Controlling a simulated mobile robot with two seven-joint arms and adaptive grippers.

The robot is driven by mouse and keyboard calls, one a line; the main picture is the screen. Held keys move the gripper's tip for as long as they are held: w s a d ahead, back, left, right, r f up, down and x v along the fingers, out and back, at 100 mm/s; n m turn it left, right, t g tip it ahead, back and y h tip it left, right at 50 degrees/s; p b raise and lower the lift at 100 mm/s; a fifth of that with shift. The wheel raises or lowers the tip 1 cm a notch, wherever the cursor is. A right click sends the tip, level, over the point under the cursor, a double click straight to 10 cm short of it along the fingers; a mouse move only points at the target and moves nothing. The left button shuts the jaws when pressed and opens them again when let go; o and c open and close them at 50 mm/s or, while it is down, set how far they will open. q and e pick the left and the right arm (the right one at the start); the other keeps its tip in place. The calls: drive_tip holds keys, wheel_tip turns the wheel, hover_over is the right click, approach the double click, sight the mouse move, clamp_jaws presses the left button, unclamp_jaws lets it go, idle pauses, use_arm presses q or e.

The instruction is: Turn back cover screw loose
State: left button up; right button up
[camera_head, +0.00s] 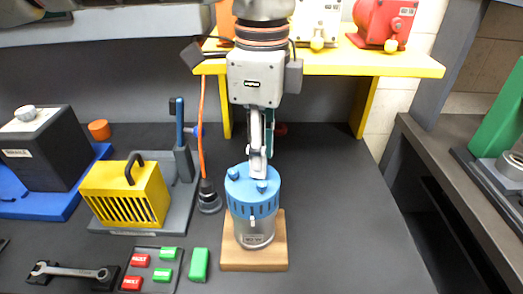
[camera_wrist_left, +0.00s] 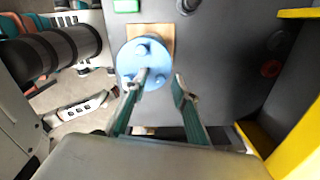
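A motor with a light blue back cover (camera_head: 252,200) and a silver body (camera_head: 254,234) stands upright on a wooden block (camera_head: 274,264). Blue screw heads stick up from the cover, one at its left (camera_head: 234,174) and one at its front (camera_head: 262,186). The rest of the cover top is partly hidden by my left gripper (camera_head: 258,165), which points down just above it. In the left wrist view, its green fingers (camera_wrist_left: 160,88) are apart, one overlapping the blue cover (camera_wrist_left: 130,62) and one to its right. Whether they touch a screw I cannot tell. My right gripper is not seen.
A yellow slotted case (camera_head: 125,195), a wrench (camera_head: 72,271), red and green tagged blocks (camera_head: 137,261) and a cable plug (camera_head: 208,198) lie left of the motor. A yellow shelf (camera_head: 380,62) spans the back. The table right of the motor is clear.

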use_arm(q)
wheel_tip(320, 180, up, 12)
idle(0.5)
